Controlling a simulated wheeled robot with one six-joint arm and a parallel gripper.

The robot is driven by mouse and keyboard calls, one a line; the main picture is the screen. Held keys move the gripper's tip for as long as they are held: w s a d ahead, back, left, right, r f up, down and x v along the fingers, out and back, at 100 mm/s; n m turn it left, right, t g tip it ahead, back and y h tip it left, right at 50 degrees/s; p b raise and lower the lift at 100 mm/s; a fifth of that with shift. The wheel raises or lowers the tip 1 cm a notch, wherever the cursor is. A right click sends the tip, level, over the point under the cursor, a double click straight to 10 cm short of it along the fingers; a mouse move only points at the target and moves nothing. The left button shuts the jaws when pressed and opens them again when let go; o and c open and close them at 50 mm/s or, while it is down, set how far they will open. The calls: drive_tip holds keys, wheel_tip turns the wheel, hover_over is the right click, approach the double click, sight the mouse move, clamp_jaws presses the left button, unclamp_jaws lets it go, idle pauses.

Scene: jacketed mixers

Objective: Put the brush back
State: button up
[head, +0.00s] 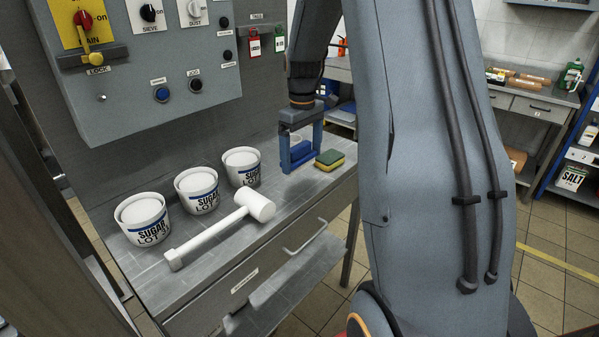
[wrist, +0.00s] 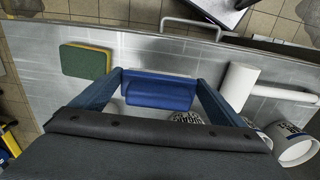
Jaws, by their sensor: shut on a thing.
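My gripper (head: 299,162) is low over the right end of the grey worktop (head: 215,262), pointing down. It is shut on a blue brush (head: 301,151). In the wrist view the brush (wrist: 160,91) lies crosswise between my two blue fingers, with a pale strip along its far edge. I cannot tell whether the brush touches the worktop. A yellow and green sponge (head: 330,158) lies just right of my gripper. The sponge also shows at the left in the wrist view (wrist: 86,60).
Several white sugar tubs (head: 197,190) stand along the back of the worktop. A white mallet (head: 222,228) lies in front of them. A control panel (head: 150,60) hangs behind. The worktop's front edge has a drawer handle (head: 306,236).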

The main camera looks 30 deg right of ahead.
sight(301, 169)
drive_tip(key=shift+a+f, duration=0.2)
drive_tip(key=shift+f, duration=0.75)
drive_tip(key=shift+f+p, duration=0.6)
drive_tip(key=shift+f, duration=1.4)
drive_tip(key=o, duration=0.7)
drive_tip(key=shift+f, duration=0.1)
